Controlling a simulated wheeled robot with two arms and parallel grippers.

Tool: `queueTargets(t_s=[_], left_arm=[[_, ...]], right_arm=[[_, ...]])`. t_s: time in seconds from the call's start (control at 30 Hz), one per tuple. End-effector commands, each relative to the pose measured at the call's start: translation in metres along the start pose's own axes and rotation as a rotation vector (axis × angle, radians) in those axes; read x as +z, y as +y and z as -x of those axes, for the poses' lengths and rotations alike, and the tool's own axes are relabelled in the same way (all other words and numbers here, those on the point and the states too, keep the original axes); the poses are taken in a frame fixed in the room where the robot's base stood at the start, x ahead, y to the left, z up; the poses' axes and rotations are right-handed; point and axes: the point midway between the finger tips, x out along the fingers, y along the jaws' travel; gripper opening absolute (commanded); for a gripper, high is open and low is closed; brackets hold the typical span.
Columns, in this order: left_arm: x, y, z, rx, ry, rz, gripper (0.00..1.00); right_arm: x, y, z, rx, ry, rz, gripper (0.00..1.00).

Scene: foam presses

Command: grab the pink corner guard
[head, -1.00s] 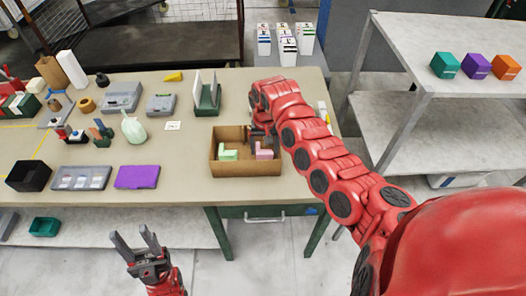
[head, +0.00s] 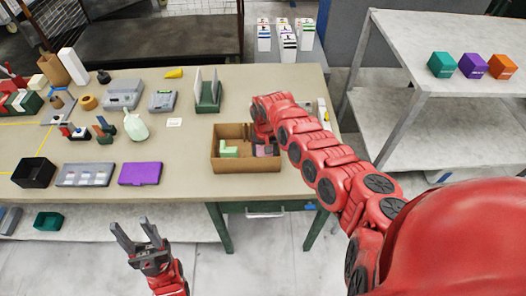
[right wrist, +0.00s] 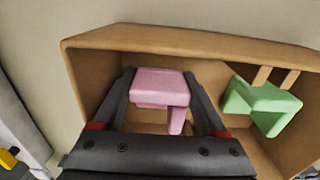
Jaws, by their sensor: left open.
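The pink corner guard (right wrist: 158,88) lies in the cardboard box (right wrist: 190,40). In the head view the guard (head: 267,150) shows in the box's right half, partly covered by my right arm. My right gripper (right wrist: 160,76) is down in the box with its open fingers on either side of the guard. A gap shows between the guard and the right-hand finger; I cannot tell whether the left-hand finger touches it. A green corner guard (right wrist: 262,104) sits beside it, outside the fingers. My left gripper (head: 140,240) is open and empty, in front of the table.
The box (head: 246,164) stands near the table's front edge. A purple case (head: 139,173), a grey case (head: 85,175) and a black bin (head: 33,172) are to its left. A green holder (head: 208,96) stands behind it. A shelf (head: 450,60) with three small boxes is at the right.

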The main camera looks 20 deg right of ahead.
Motion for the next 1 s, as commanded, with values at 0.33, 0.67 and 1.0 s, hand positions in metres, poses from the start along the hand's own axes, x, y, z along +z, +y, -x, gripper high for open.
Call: queueTargets(t_s=[0.33, 0.67, 1.0], left_arm=[[0.0, 0.0, 0.0, 0.0, 0.0, 0.0, 0.5], [0.0, 0.0, 0.002, 0.0, 0.0, 0.0, 0.5], [0.004, 0.001, 0.023, 0.0, 0.0, 0.0, 0.5]], right_arm=[[0.0, 0.0, 0.0, 0.0, 0.0, 0.0, 0.22], [-0.002, 0.0, 0.013, -0.002, 0.005, 0.0, 0.22], [-0.003, 0.0, 0.074, -0.003, 0.008, -0.002, 0.22]])
